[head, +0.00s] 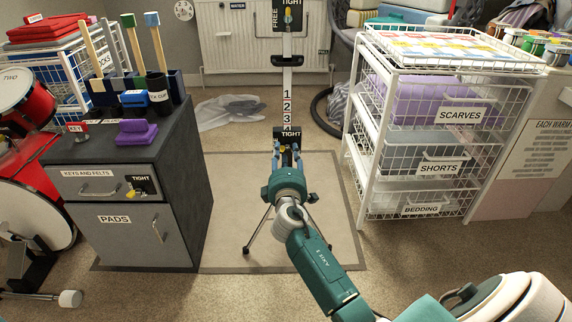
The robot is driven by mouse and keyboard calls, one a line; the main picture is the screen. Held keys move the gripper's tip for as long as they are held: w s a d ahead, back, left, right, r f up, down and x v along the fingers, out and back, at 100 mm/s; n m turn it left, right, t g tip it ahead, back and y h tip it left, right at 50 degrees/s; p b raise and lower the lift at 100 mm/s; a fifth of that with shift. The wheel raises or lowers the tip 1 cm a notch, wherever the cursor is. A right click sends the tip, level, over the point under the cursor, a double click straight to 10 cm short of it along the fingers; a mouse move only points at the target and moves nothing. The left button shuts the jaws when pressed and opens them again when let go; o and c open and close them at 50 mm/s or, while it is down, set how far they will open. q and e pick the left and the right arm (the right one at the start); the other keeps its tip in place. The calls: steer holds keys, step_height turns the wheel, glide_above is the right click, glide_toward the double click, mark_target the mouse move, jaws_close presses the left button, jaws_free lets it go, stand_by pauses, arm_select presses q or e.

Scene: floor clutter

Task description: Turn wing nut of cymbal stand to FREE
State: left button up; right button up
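A lower black plate (288,133) reads TIGHT. My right gripper (287,155) is in front of the stand, just below the lower plate. Its fingers cover whatever lies behind, and their grip is unclear. My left gripper is not in view.
A grey cabinet (185,190) with a TIGHT dial (143,186) stands left, beside red drums (30,105). A white wire basket rack (365,105) stands right. The mat (235,190) has bare room around the stand. A clear plastic bag (225,112) lies behind.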

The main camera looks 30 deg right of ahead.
steer(key=v, duration=1)
steer(key=shift+s+a, duration=0.2)
steer(key=shift+s, duration=0.15)
